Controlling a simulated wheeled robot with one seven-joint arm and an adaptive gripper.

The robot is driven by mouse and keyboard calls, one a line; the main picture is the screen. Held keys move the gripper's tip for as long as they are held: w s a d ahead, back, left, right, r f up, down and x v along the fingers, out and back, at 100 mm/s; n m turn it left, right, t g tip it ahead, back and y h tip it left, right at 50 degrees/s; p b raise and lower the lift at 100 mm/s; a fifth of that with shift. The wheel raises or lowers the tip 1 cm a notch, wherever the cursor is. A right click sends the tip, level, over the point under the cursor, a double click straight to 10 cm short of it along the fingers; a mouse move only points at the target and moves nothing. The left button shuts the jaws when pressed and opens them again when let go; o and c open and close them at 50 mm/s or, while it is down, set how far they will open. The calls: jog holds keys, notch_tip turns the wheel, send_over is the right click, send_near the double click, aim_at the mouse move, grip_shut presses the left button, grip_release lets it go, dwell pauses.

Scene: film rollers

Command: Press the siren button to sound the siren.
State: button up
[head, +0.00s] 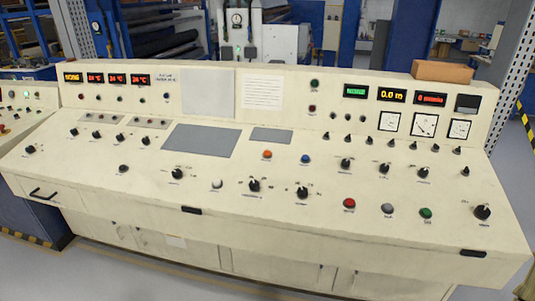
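A long cream control console (330,235) fills the view. Its sloping top bears several round push buttons: an orange button (267,154), a blue button (305,158), a white button (217,183), a red button (349,203), a grey button (387,208) and a green button (425,212). The labels by them are too small to read, so I cannot tell which is the siren button. My gripper is not in view, and nothing touches the buttons.
Black knobs, such as one knob (254,186), stand among the buttons. The upright back panel carries lit displays (391,96) and dials (424,124). A brown box (441,71) sits on top. Grey floor (100,270) is clear at the lower left.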

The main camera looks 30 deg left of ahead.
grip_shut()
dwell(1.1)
